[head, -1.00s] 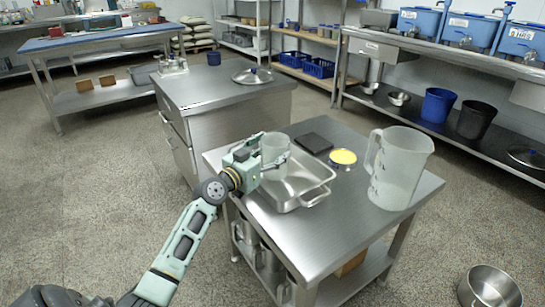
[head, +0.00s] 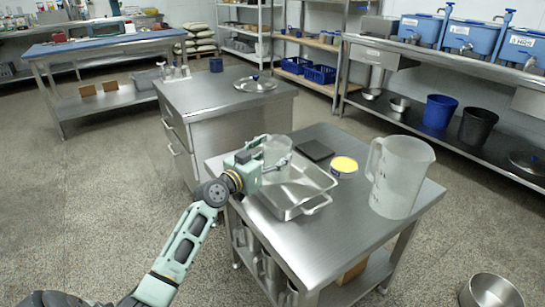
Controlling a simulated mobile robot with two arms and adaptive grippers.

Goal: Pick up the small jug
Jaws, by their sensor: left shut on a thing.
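The small jug (head: 277,151) is a clear, translucent vessel above the left part of the metal tray (head: 306,205). My left gripper (head: 268,163) is shut on the small jug, with its fingers around the jug's side. The jug looks upright. Whether its base touches the tray is hard to tell. A large translucent jug (head: 400,178) with a handle stands on the right side of the steel table (head: 325,245). My right gripper is not in view.
A black flat plate (head: 315,150) and a yellow-topped round dish (head: 344,165) lie behind the tray. A steel cabinet (head: 225,95) with a lid on top stands behind the table. A steel pot (head: 490,290) is on the floor at lower right.

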